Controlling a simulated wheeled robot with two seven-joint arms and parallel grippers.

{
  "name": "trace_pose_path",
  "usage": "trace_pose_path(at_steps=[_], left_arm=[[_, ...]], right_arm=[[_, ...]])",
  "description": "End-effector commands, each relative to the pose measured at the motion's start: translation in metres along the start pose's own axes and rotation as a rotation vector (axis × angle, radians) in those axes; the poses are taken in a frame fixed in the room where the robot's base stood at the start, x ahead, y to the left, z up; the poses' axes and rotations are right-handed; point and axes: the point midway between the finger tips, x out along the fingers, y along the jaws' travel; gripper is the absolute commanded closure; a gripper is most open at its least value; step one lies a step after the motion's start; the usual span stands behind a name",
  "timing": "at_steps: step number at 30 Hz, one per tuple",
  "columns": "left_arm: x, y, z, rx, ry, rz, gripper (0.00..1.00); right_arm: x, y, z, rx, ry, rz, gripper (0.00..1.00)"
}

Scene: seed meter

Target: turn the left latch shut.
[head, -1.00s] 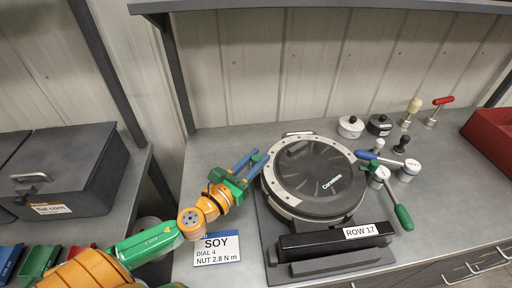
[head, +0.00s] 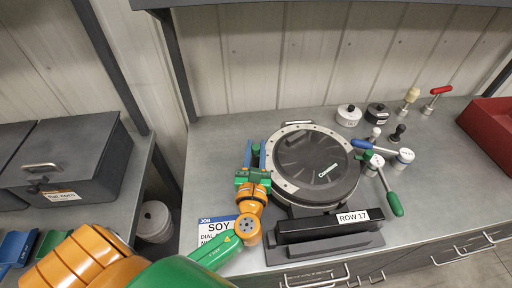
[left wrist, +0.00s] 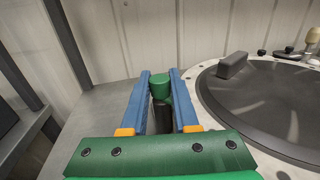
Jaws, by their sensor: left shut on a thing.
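The seed meter (head: 315,165) is a round black housing with a pale bolted rim and a dark lid, on a dark base on the bench. The left latch (head: 256,150) shows as a green knob at the left edge of the meter. In the left wrist view the latch (left wrist: 158,86) is a green cap on a dark stem. My left gripper (head: 254,155) is shut on it, with a blue finger on each side. The fingers point toward the back wall. The fingers and palm hide the latch's lower part. My right gripper is out of view.
A blue-handled tool (head: 375,149) and a green-handled tool (head: 390,192) lie right of the meter. Small round pots (head: 348,116), knobs and a red bin (head: 488,122) stand behind. A SOY card (head: 215,229) lies in front, partly covered by my arm.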

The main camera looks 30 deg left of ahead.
Motion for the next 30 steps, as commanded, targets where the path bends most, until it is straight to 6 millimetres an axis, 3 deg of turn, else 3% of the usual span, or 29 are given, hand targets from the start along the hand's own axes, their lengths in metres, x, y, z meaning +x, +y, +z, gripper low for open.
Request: trace_pose_path(at_steps=[12, 13, 16, 25, 30], left_arm=[[0.0, 0.0, 0.001, 0.0, -0.002, 0.005, 1.0], [0.0, 0.0, 0.001, 0.0, -0.002, 0.005, 0.67], [0.0, 0.0, 0.001, 0.0, -0.002, 0.005, 0.42], [-0.002, 0.0, 0.0, 0.0, 0.0, 0.004, 0.42], [-0.033, -0.001, -0.004, -0.001, 0.003, 0.002, 0.42]], right_arm=[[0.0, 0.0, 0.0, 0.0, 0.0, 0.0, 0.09], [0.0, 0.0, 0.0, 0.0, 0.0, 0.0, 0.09], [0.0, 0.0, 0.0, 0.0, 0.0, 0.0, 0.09], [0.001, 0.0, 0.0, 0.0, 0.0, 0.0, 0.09], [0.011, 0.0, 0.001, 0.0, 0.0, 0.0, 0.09]])
